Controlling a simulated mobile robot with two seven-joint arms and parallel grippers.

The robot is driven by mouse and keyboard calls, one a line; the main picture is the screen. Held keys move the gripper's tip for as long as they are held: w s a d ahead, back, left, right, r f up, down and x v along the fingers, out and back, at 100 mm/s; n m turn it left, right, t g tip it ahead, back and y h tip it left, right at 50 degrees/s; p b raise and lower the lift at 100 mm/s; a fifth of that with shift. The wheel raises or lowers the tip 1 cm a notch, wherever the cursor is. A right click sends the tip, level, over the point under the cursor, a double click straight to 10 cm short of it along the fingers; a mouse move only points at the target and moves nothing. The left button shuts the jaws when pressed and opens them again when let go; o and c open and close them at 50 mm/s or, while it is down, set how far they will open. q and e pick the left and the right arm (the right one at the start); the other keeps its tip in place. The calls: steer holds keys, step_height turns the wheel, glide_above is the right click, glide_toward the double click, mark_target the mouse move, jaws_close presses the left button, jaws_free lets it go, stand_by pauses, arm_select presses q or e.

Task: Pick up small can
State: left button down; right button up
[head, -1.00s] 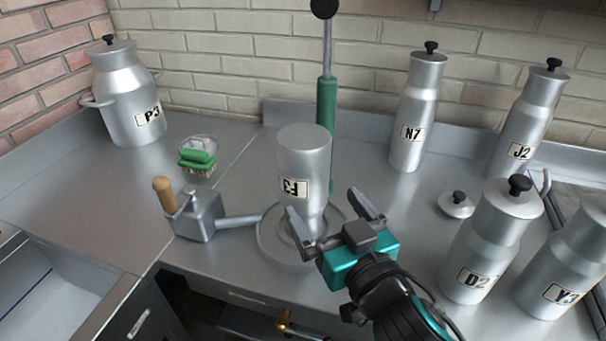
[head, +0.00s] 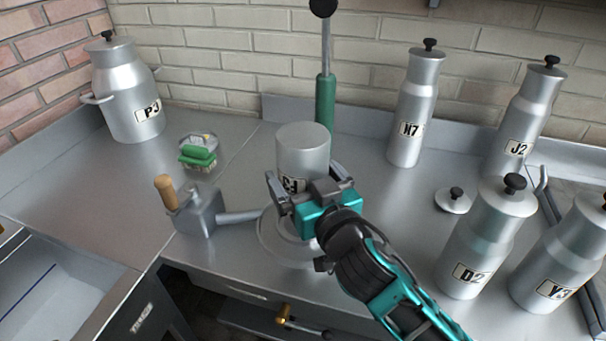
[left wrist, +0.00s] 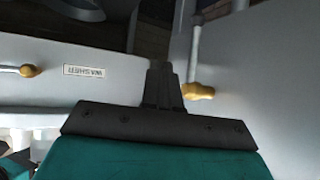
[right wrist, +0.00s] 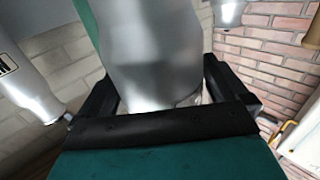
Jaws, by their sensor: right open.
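A silver can (head: 302,146) with an upside-down label stands inverted on a round metal base (head: 268,240) on the counter. The gripper partly covers its label. My right gripper (head: 305,180) is open, with its fingers on either side of the can's narrower lower part. In the right wrist view the can (right wrist: 155,45) fills the space between the spread fingers; whether they touch it is unclear. My left gripper (left wrist: 163,85) is shut and empty in the left wrist view, in front of drawer fronts; it is out of the head view.
A green-handled lever (head: 325,100) rises behind the can. A metal box with a wooden handle (head: 196,212) and a green brush (head: 198,155) are to the left.

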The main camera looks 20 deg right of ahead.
steer(key=c, duration=0.8)
steer(key=shift+c, duration=0.4)
steer(key=shift+r, duration=0.1)
